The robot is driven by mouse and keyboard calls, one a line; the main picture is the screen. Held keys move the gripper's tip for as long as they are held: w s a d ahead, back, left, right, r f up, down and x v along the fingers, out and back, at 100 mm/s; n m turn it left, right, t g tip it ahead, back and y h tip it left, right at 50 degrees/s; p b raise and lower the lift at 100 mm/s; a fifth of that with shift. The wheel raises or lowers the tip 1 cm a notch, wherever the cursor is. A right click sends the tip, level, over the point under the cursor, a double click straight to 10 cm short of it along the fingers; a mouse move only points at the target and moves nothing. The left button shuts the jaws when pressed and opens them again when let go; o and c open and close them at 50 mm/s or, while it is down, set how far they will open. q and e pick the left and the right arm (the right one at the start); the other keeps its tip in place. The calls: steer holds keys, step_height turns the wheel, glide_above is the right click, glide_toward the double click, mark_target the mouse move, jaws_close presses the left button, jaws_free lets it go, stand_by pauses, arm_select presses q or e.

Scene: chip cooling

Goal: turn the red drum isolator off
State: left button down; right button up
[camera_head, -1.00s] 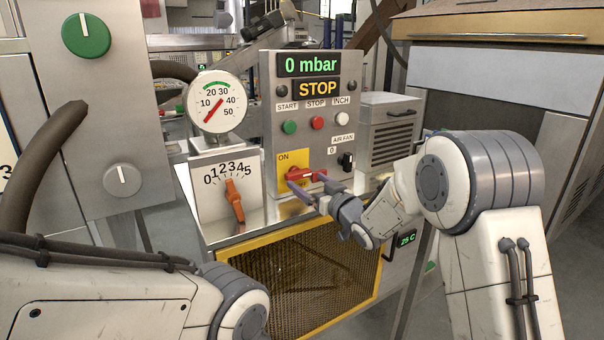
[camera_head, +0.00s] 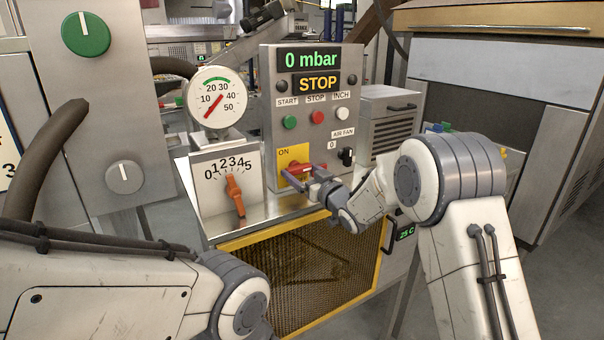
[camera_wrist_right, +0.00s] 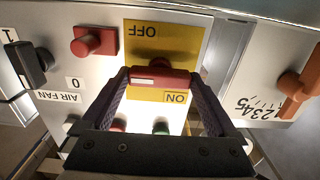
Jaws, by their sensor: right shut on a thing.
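The red drum isolator has a red handle (camera_head: 303,169) on a yellow plate (camera_head: 285,158) low on the control panel. In the right wrist view, which is upside down, the handle (camera_wrist_right: 160,77) lies crosswise between the words OFF and ON. My right gripper (camera_head: 306,177) is at the handle, and in the wrist view the gripper (camera_wrist_right: 160,82) has one dark finger at each end of it, shut on it. The OFF word is hidden in the head view. My left arm shows at lower left; its gripper is out of view.
START, STOP and INCH buttons (camera_head: 316,117) sit above the isolator. A black AIR FAN switch (camera_head: 346,157) is close to its right. An orange lever (camera_head: 236,197) on a 0–5 dial stands to the left. A yellow-framed mesh guard (camera_head: 300,265) is below.

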steer(key=shift+f+n+b, duration=0.2)
steer(key=shift+n+b, duration=0.1)
steer(key=shift+b, duration=0.3)
steer(key=n+b, duration=1.1)
steer(key=b, duration=0.3)
steer(key=n+b, duration=0.2)
steer(key=n, duration=0.1)
steer(key=shift+n+b, duration=0.3)
steer(key=shift+r+n+b, duration=0.1)
steer(key=shift+n+b, duration=0.7)
steer(key=shift+n, duration=0.4)
steer(key=o, duration=1)
steer(key=shift+r, duration=0.1)
